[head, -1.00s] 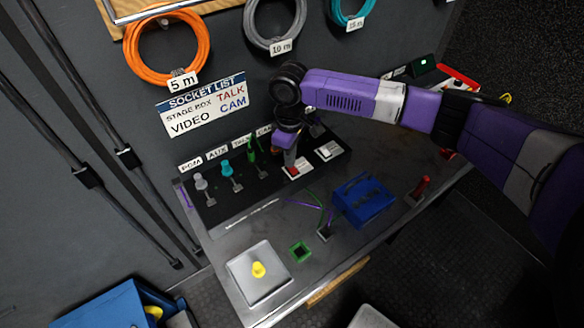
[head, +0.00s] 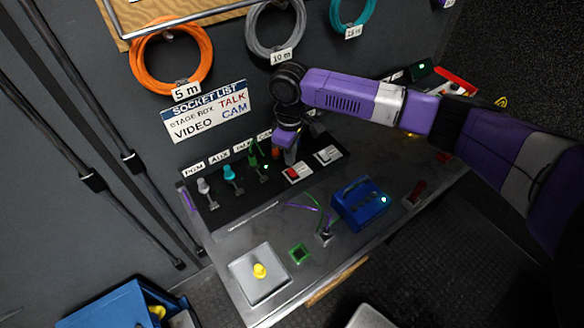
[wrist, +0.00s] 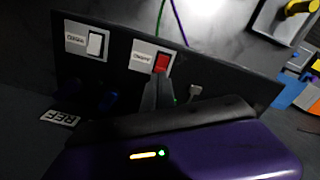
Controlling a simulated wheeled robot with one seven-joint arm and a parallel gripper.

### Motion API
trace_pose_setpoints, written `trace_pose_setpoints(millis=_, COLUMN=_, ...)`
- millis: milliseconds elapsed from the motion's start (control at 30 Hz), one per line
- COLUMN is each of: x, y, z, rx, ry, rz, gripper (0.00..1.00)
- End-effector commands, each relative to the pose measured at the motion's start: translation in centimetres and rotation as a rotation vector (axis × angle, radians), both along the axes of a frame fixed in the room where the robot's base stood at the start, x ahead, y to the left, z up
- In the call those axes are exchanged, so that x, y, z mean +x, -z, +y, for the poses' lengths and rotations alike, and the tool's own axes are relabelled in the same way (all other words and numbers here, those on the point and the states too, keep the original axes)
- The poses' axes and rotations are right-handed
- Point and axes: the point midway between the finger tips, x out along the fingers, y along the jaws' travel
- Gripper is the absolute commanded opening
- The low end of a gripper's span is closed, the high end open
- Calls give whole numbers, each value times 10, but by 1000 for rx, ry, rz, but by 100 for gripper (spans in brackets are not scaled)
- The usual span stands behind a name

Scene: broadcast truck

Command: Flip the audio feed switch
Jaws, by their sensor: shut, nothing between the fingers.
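A red rocker switch (head: 294,173) and a white rocker switch (head: 327,156) sit on pale plates on the black sloped panel. In the wrist view the red rocker (wrist: 162,63) and the white rocker (wrist: 95,44) also show. The small plate labels are too blurred to read, so I cannot tell which one is the audio feed switch. My gripper (head: 291,160) is shut and empty, pointing down just behind the red rocker. In the wrist view its fingertips (wrist: 160,82) are at the near edge of the red rocker; whether they touch it is unclear.
Gray (head: 204,187), teal (head: 230,173) and green (head: 254,161) plugs stand on the panel left of my gripper. A blue box (head: 361,205) and a gray plate with a yellow knob (head: 260,270) are on the bench. Cable coils hang on the wall behind.

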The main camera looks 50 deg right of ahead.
Motion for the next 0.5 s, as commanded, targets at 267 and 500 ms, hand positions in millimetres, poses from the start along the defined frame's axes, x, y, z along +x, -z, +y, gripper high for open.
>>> trace_pose_setpoints(millis=267, x=0, y=-24, z=0, rx=1, ry=0, rz=0, gripper=0)
trace_pose_setpoints(millis=500, x=0, y=-38, z=0, rx=0, ry=-1, rz=0, gripper=0)
